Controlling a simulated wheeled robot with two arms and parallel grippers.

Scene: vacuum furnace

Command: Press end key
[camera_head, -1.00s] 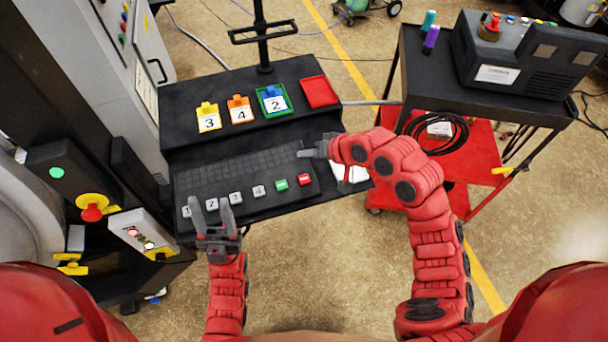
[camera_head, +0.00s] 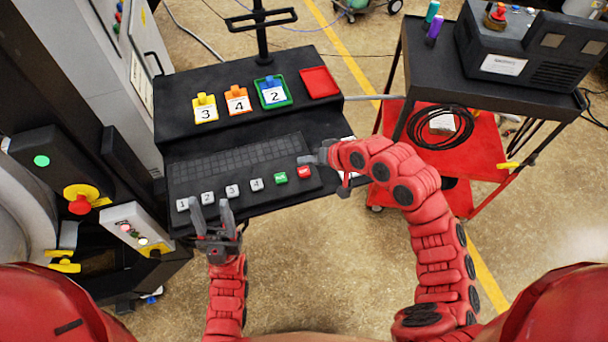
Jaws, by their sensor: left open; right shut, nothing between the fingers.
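A dark console (camera_head: 250,205) stands in front of me with a keyboard (camera_head: 235,162) and a row of keys along its front. Grey keys marked 1 (camera_head: 182,204), 2 (camera_head: 207,198), 3 (camera_head: 232,191) and 4 (camera_head: 257,184) run left to right, then a green key (camera_head: 281,178) and a red key (camera_head: 304,172) at the right end. The lettering on the coloured keys is too small to read. My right gripper (camera_head: 304,160) is shut and empty, its tip just above the red key; I cannot tell whether they touch. My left gripper (camera_head: 210,208) is open and empty at the console's front edge.
Yellow (camera_head: 205,108), orange (camera_head: 238,100) and blue-green (camera_head: 273,92) numbered tags and a red tray (camera_head: 320,83) lie on the console's upper shelf. A red-and-black cart (camera_head: 470,165) stands at right. A control box with a red button (camera_head: 80,204) is at left.

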